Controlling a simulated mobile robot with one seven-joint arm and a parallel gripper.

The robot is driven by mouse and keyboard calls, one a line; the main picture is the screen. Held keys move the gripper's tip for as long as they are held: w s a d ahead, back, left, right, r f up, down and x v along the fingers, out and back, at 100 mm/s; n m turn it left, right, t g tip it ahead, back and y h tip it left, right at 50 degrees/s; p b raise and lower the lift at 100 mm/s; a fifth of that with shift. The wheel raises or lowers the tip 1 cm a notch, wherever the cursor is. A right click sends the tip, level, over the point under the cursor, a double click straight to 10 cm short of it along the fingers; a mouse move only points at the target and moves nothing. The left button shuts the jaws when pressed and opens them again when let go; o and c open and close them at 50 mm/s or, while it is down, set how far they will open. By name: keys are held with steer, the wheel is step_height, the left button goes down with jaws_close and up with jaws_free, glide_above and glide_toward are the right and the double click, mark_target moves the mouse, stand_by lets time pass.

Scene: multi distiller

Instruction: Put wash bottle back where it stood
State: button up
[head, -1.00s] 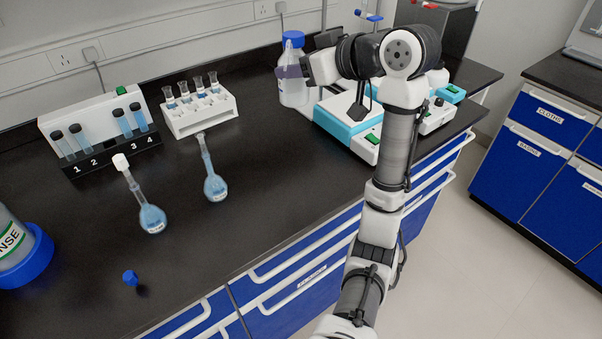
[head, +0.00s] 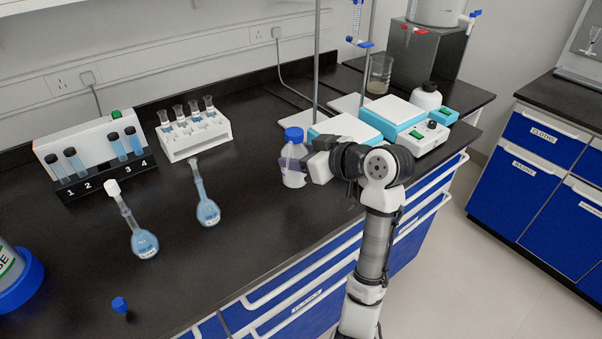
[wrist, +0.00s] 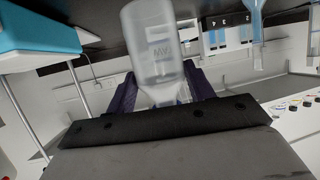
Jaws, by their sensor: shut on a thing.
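The wash bottle (head: 292,177) is a translucent white bottle with a blue cap. My gripper (head: 300,164) is shut on it from the right, over the black bench. The bottle looks upright in the head view; I cannot tell if its base touches the bench. In the wrist view the bottle (wrist: 152,45) stands between the two dark fingers (wrist: 165,92), with part of it hidden behind the gripper body.
Two stirrer plates (head: 345,126) (head: 393,115) with stands are behind my arm. Bare bench lies between the flasks and the bottle.

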mark_target(301, 175)
steer(key=shift+f, duration=2.75)
steer(key=shift+f, duration=0.1)
steer(key=o, duration=0.8)
steer(key=shift+c, duration=0.2)
steer(key=b+v, duration=0.2)
steer(key=v, duration=1)
